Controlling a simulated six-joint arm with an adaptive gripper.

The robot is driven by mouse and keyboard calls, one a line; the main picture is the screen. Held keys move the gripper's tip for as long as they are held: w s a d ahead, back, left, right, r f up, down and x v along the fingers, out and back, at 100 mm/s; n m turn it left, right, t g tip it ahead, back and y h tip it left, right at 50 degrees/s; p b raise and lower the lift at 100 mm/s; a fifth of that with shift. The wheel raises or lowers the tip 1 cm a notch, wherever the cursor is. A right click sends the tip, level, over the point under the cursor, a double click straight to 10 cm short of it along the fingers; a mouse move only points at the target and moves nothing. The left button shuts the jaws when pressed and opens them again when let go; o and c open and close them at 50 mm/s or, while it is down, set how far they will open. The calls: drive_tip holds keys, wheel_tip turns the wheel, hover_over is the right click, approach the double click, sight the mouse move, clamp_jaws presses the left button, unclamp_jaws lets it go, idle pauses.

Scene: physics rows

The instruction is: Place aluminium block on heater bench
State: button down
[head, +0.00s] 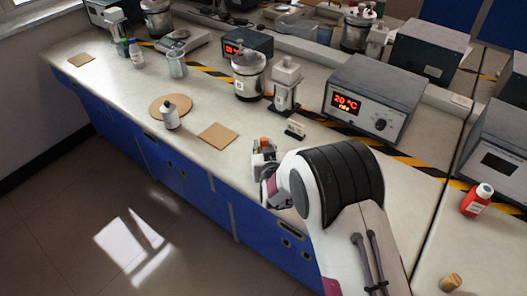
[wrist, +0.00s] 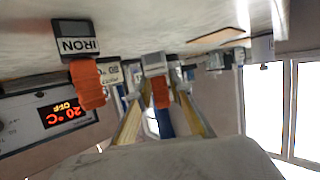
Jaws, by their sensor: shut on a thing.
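My gripper (wrist: 160,103) is shut on the orange handle of a grey block (wrist: 155,62) in the upside-down wrist view. I take this for the aluminium block; its name is not readable. In the head view my gripper (head: 265,163) is at the bench's front edge, with an orange-topped grey piece at its end. Whether the block touches the bench top is unclear. The heater unit (head: 345,122), a grey box with a red "20 °C OFF" display, stands behind and right of my gripper. It also shows at the left of the wrist view (wrist: 20,128).
A block marked IRON (wrist: 75,45) with an orange handle stands close by, toward the heater's side. A metal vessel (head: 249,78) stands behind.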

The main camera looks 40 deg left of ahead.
drive_tip(key=shift+f, duration=1.35)
drive_tip(key=shift+f, duration=0.1)
drive_tip(key=c, duration=2.1)
unclamp_jaws()
drive_tip(key=shift+v, duration=6)
